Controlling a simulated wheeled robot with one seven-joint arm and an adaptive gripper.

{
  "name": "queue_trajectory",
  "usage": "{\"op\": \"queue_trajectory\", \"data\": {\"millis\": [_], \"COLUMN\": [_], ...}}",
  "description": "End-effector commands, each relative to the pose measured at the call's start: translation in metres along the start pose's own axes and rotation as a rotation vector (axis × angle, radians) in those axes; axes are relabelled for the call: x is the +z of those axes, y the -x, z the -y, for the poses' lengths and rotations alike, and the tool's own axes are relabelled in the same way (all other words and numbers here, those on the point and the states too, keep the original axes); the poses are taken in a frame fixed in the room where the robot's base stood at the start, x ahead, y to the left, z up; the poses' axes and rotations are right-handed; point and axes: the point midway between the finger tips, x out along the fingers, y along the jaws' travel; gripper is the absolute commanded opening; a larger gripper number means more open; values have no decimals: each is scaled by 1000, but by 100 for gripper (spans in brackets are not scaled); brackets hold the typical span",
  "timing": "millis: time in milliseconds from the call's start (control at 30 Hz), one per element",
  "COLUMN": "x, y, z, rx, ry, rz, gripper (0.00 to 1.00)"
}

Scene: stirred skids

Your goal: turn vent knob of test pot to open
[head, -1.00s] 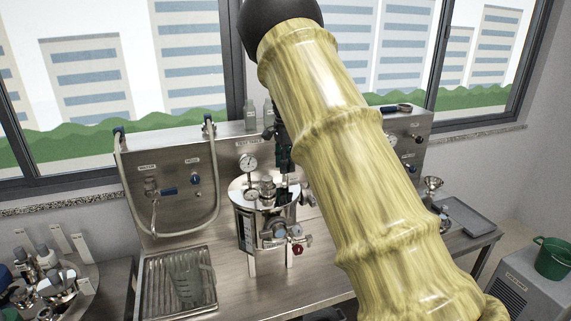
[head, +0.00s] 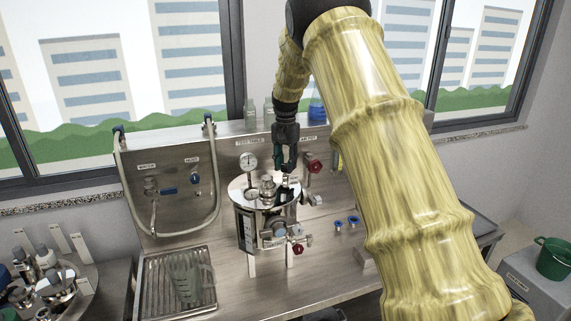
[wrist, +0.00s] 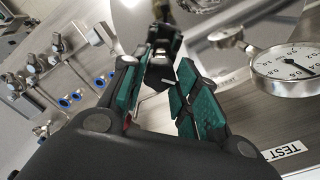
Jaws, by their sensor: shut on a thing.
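The test pot (head: 246,229) is a steel vessel with a flat round lid, standing on the bench in the head view. A dial gauge (head: 248,161) rises at the back of its lid and shows large in the wrist view (wrist: 286,69). My gripper (head: 285,169) points down at the right part of the lid. In the wrist view its teal-padded fingers (wrist: 166,78) are closed around a small dark part, which I take to be the vent knob (wrist: 161,70). The fingers hide most of the knob, so its turn angle cannot be read.
A red-handled valve (head: 298,249) sits low on the pot's front right, and another red knob (head: 314,166) is on the panel behind. A clear jug (head: 186,277) stands on the drain grid at left. Blue-ringed fittings (head: 345,222) lie right of the pot.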

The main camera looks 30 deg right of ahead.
Motion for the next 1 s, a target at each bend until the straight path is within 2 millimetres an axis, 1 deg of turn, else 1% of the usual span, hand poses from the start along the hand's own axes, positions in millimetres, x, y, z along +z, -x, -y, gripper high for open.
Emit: {"op": "queue_trajectory", "data": {"millis": [33,700,1000], "x": [1,1,1], "y": [-6,-5,-5], "z": [-2,-2,-2], "rx": [4,1,1], "ry": [42,679,932], "rz": [8,9,8], "gripper": [7,7,7]}}
